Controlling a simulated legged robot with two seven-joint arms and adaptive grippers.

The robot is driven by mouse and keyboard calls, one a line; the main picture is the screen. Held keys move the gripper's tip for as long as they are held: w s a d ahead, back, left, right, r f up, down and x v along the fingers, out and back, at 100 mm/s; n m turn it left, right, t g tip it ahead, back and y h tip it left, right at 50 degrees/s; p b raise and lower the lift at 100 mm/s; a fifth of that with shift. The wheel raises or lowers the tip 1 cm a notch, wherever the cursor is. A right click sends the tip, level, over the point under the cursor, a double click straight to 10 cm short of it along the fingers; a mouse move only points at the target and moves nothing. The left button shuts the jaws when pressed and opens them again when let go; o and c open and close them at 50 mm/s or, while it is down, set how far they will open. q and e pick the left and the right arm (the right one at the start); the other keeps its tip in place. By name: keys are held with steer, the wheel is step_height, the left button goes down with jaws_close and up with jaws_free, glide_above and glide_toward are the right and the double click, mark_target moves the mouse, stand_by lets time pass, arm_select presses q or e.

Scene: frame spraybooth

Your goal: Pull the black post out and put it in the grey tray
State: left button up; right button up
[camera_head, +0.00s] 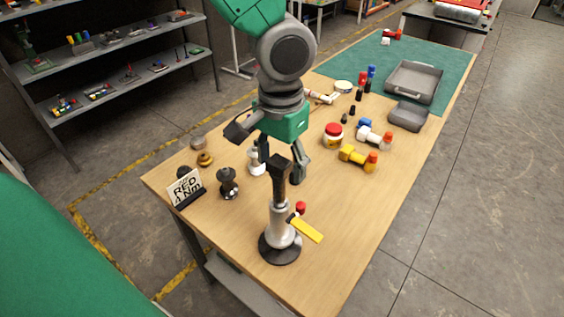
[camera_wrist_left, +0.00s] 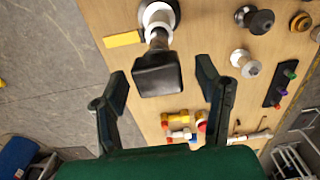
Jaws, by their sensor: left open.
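The black post (camera_head: 280,182) stands upright in a silver holder (camera_head: 280,222) with a round black base, near the front of the wooden table. Its square black head (camera_wrist_left: 158,75) also shows in the left wrist view. My left gripper (camera_head: 281,163) is open at the post's upper end. In the wrist view its fingers (camera_wrist_left: 160,88) are on either side of the head, with gaps at both sides; how far the head reaches between them I cannot tell. A large grey tray (camera_head: 438,82) is on the green mat, and a smaller grey tray (camera_head: 408,116) is nearer. My right gripper is not in view.
A yellow bar (camera_head: 306,229) and a red-topped piece (camera_head: 300,207) lie right beside the holder. A sign (camera_head: 185,188) and dark knobs are to the left. A red-lidded jar (camera_head: 333,134) and yellow and white dumbbell-shaped parts lie toward the trays. The table's front right is clear.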

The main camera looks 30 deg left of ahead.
arm_select(q)
steer(key=shift+f, duration=0.35)
jaws_close()
steer(key=c, duration=1)
jaws_free()
jaws_close()
steer(key=shift+r, duration=0.1)
